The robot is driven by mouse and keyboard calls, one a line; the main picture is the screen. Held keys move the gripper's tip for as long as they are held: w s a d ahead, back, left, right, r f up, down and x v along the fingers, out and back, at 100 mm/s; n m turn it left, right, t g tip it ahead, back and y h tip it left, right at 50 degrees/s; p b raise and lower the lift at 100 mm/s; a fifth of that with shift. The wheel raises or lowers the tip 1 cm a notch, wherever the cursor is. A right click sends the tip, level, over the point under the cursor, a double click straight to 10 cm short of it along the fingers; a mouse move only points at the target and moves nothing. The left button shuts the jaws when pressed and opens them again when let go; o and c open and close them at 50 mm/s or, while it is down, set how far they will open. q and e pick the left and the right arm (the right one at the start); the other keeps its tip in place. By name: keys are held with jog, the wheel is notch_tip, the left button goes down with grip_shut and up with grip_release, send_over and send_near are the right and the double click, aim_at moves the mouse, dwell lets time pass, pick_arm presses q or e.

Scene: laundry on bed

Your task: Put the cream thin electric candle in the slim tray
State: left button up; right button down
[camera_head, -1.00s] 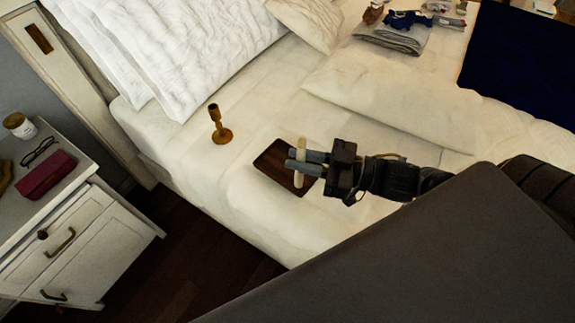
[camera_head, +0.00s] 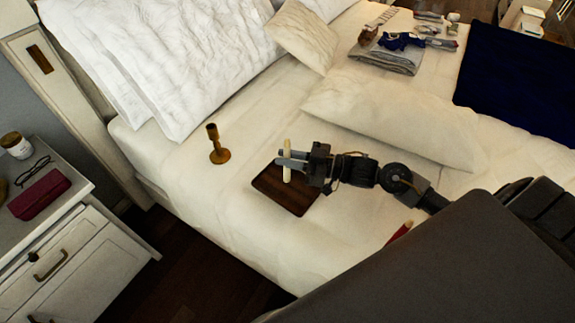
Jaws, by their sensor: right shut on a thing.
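The cream thin electric candle (camera_head: 287,174) is upright between the fingers of my right gripper (camera_head: 291,161), which is shut on it. The slim tray (camera_head: 281,196) is a dark brown wooden board lying on the bed. The candle and gripper show over the tray's upper part. I cannot tell whether the candle's lower end touches the tray. My left gripper is not in view.
A brass candlestick (camera_head: 218,146) stands on the bed left of the tray. A cream pillow (camera_head: 395,118) lies beyond my right arm. A red item (camera_head: 400,232) shows partly near the bed's front. A nightstand (camera_head: 95,262) stands at the left.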

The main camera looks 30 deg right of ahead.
jog(key=shift+w+f, duration=0.15)
jog(key=shift+f, duration=0.05)
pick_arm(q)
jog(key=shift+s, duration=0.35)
pick_arm(e)
jog(key=shift+w+d+f, duration=0.1)
jog(key=shift+f, duration=1.55)
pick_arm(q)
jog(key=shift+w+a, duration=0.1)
pick_arm(e)
jog(key=shift+f, duration=0.2)
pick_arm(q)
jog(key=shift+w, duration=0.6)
pick_arm(e)
jog(key=c, duration=1.4)
grip_release()
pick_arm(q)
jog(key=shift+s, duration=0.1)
pick_arm(e)
jog(key=shift+o, duration=0.2)
jog(key=shift+r, duration=0.1)
